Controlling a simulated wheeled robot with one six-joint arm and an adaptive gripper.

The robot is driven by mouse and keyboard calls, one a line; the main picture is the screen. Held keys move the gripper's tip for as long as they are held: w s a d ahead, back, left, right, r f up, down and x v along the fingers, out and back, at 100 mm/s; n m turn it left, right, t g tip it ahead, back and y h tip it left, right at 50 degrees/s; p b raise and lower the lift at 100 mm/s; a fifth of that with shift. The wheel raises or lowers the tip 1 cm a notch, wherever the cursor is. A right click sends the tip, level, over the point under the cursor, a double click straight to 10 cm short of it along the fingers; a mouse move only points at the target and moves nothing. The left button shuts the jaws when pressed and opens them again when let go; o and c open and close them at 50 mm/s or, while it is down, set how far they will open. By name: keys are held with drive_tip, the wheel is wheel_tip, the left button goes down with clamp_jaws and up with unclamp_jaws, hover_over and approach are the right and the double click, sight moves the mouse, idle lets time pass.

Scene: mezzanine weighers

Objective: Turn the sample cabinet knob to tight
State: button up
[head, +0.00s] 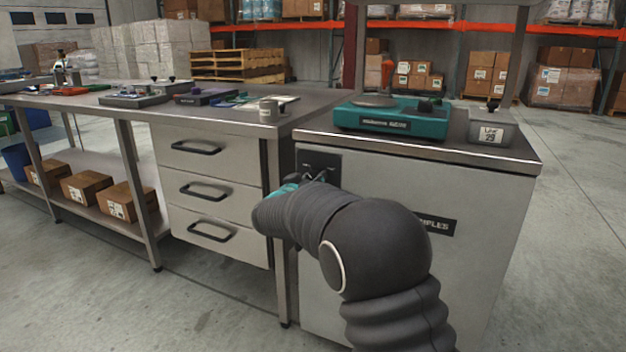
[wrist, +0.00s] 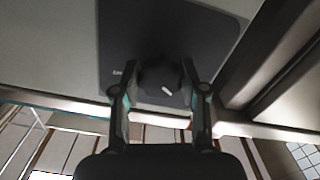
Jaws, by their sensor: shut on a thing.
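The sample cabinet (head: 480,200) is a light grey box with a metal top and a partly hidden dark label. Its knob (wrist: 160,80) is dark and round with a short white mark, set on a dark plate (wrist: 215,30) on the cabinet front. The plate also shows in the head view (head: 320,160). My gripper (wrist: 160,92) is shut on the knob, one finger on each side of it. In the head view my arm hides most of the knob and fingers. The plate's lettering is mostly hidden or too small to read.
A teal scale (head: 390,118) and a grey container (head: 490,128) stand on the cabinet. To the left is a steel bench with a drawer unit (head: 215,190) and boxes on its lower shelf. Open concrete floor (head: 580,220) lies to the right.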

drive_tip(key=m+b, duration=0.1)
drive_tip(key=m, duration=0.4)
drive_tip(key=shift+f+m, duration=0.1)
drive_tip(key=shift+m, duration=0.3)
drive_tip(key=m+b, duration=0.3)
drive_tip(key=m, duration=0.2)
drive_tip(key=m+b, duration=0.4)
drive_tip(key=m, duration=0.2)
drive_tip(key=shift+m, duration=0.4)
drive_tip(key=m+b, duration=0.1)
drive_tip(key=m, duration=0.4)
drive_tip(key=shift+m, duration=0.3)
drive_tip(key=o, duration=1.2)
drive_tip(key=shift+c, duration=0.2)
